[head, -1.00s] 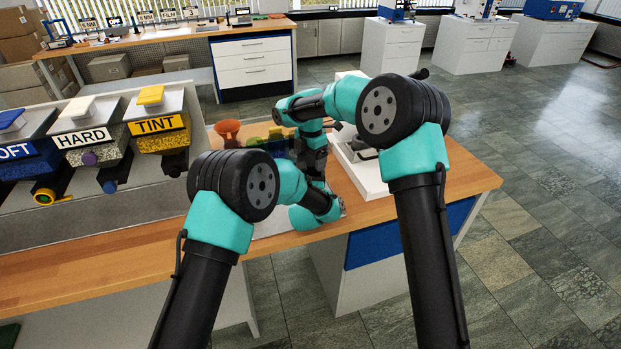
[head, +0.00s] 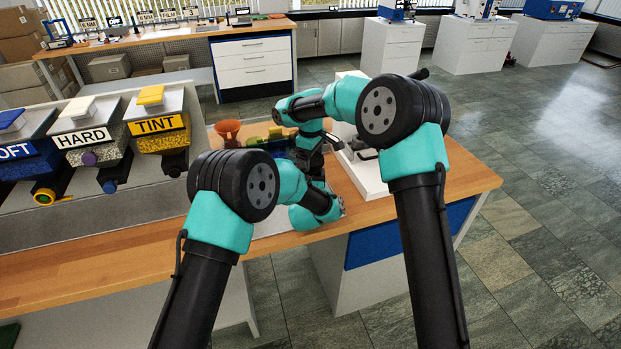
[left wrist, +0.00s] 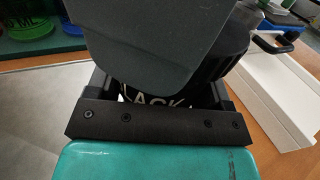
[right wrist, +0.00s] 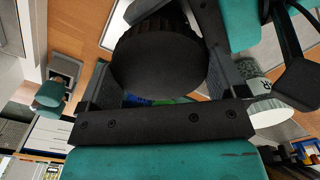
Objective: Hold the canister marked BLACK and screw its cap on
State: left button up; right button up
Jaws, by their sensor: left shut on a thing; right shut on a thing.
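The canister marked BLACK (left wrist: 152,100) is dark, and part of its white lettering shows in the left wrist view. My left gripper (left wrist: 160,88) is shut around it. A dark grey shape close to the camera covers much of it there. In the right wrist view my right gripper (right wrist: 162,68) is shut on a round black cap (right wrist: 160,62) with a ribbed side. I cannot tell whether the cap's thread is engaged. In the head view my right gripper (head: 306,158) points down over the bench; the canister, cap and left jaws are hidden behind my arms.
The wooden bench (head: 130,254) carries hoppers labelled HARD (head: 88,140) and TINT (head: 158,128) at the left. An orange funnel (head: 228,130) stands behind my arms. A white tray (head: 366,178) lies right of my grippers. Bare bench top shows at the front left.

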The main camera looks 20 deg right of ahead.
jog(key=m, duration=1.2)
jog(key=o, duration=0.7)
jog(key=shift+r, duration=2.25)
jog(key=n, duration=0.2)
jog(key=r+n, duration=0.1)
jog(key=n, duration=0.2)
jog(key=shift+r+n, duration=0.3)
jog(key=shift+r, duration=0.05)
jog(key=n, duration=0.2)
jog(key=r+n, duration=0.1)
jog(key=n, duration=0.3)
jog(key=shift+r, duration=0.4)
